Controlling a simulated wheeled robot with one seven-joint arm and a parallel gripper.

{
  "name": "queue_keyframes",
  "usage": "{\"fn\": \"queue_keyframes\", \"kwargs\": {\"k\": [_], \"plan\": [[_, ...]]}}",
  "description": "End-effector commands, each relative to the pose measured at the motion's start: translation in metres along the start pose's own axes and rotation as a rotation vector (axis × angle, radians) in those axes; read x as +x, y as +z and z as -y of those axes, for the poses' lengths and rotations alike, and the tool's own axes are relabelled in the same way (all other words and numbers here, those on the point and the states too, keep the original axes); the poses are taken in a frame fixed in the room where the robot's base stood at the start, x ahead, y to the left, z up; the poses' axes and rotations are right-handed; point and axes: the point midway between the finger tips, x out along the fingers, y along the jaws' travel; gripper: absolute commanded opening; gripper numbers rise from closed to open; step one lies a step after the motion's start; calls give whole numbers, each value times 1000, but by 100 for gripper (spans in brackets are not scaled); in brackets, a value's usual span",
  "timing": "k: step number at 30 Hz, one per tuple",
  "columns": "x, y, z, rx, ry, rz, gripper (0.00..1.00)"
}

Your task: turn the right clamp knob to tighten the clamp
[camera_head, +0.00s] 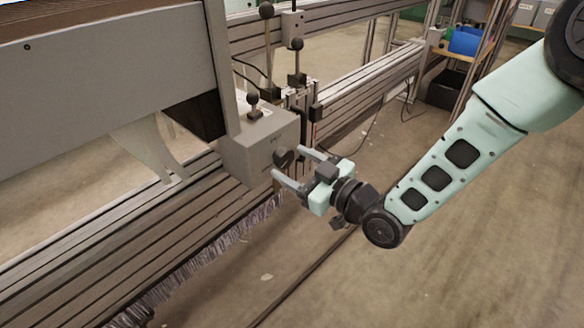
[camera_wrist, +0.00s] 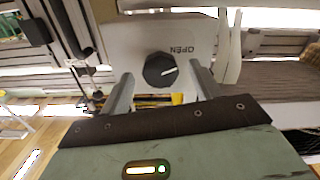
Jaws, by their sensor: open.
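The clamp knob (camera_head: 283,157) is a dark round knob on the side of a grey box (camera_head: 254,150) at the end of the machine's rail. In the wrist view the knob (camera_wrist: 160,70) has a white pointer line and sits on the grey face below the upside-down word "OPEN". My gripper (camera_head: 289,163) is open, with its two fingers reaching toward the box face. In the wrist view the fingers (camera_wrist: 161,85) stand left and right of the knob, with gaps at both sides. I cannot tell whether the tips reach the knob's depth.
A ball-topped lever (camera_head: 253,100) stands on the box. Taller ball-topped levers (camera_head: 296,60) stand behind it. A slotted metal rail (camera_head: 150,250) runs along the lower left. Blue and black bins (camera_head: 465,41) stand at the far right. The floor at the right is mostly clear.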

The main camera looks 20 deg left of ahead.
Motion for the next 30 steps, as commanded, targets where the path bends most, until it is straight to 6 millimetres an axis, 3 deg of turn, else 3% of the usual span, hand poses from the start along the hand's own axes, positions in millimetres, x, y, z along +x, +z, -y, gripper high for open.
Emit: {"fn": "queue_keyframes", "kwargs": {"k": [4, 13, 14, 18, 19, 30], "plan": [[11, 0, 0, 1, 1, -1, 63], [13, -1, 0, 1, 0, 0, 63], [13, -1, 0, 1, 0, 0, 60], [13, -1, 0, 1, 0, 0, 22], [13, -1, 0, 1, 0, 0, 18], [12, -1, 0, 48, 1, 1, 19]]}}
